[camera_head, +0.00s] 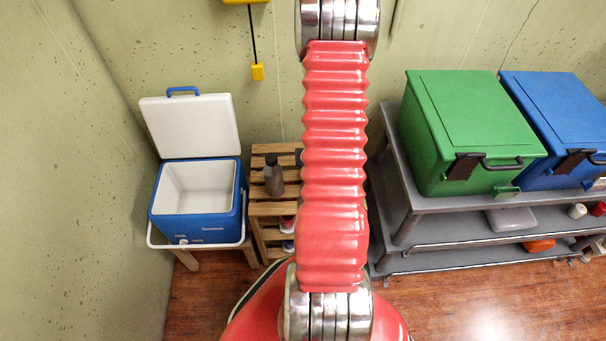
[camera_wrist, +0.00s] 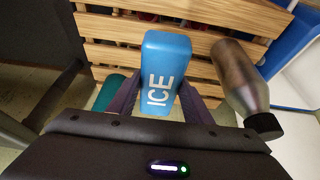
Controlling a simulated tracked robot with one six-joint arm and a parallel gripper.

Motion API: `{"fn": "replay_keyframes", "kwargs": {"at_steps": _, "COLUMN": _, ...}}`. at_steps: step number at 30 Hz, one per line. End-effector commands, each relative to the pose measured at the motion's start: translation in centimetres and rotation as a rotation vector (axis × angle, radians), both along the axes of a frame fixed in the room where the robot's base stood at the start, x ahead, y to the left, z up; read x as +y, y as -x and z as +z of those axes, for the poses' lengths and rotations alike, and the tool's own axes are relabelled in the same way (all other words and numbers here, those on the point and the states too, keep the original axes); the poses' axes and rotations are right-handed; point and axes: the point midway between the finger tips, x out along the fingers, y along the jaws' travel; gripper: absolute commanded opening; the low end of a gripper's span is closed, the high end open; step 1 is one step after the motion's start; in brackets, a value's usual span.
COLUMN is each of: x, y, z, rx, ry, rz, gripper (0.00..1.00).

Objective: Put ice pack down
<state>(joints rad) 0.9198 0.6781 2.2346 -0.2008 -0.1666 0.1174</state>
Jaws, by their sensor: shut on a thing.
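A blue ice pack (camera_wrist: 160,62) with white "ICE" lettering is between the fingers of my gripper (camera_wrist: 160,100) in the wrist view. My gripper is shut on it. Behind the pack in that view is a slatted wooden shelf (camera_wrist: 118,28); I cannot tell whether the pack touches it. In the head view the wooden shelf (camera_head: 265,209) stands left of my arm, which hides its right part. My gripper and the pack are hidden in the head view.
A dark bottle (camera_head: 273,175) stands on the shelf's top; it shows close to the pack's right in the wrist view (camera_wrist: 238,80). An open, empty blue cooler (camera_head: 197,215) is at left. Green (camera_head: 470,125) and blue (camera_head: 560,115) bins sit on a grey rack (camera_head: 440,205) at right.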

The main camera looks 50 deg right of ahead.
Motion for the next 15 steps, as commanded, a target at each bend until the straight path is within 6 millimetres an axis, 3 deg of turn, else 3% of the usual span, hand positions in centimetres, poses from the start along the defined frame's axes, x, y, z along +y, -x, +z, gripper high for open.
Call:
{"fn": "replay_keyframes", "kwargs": {"at_steps": 8, "x": -0.4, "y": 0.6, "z": -1.0, "rx": 0.001, "ry": -0.002, "rz": -0.015, "gripper": 0.08}}
{"fn": "replay_keyframes", "kwargs": {"at_steps": 15, "x": -0.4, "y": 0.6, "z": -3.9, "rx": 0.001, "ry": -0.002, "rz": -0.016, "gripper": 0.08}}
